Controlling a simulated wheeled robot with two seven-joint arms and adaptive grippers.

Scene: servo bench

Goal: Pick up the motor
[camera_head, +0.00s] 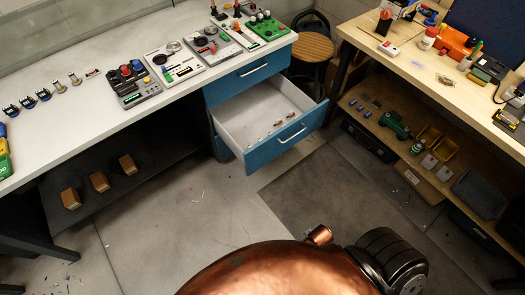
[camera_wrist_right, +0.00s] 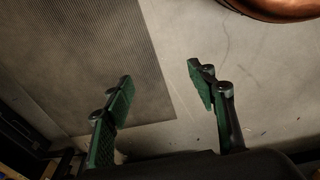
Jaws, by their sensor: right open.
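I cannot tell which thing is the motor. Several tiny parts (camera_head: 278,123) lie in the open blue drawer (camera_head: 262,146), too small to make out. A row of small parts (camera_head: 43,94) stands on the white bench at the left, some with dark bodies and blue bases. My right gripper (camera_wrist_right: 161,84) shows in the right wrist view, its green-padded fingers wide apart and empty above the floor. No bench or drawer part shows between them. My left gripper is in neither view.
Control boards (camera_head: 174,62) line the white bench (camera_head: 75,133). Three wooden blocks (camera_head: 100,181) sit on the low dark shelf. A wooden bench (camera_head: 405,68) with tools stands at the right, a round stool (camera_head: 312,46) between the benches. The floor (camera_head: 235,205) before the drawer is mostly clear.

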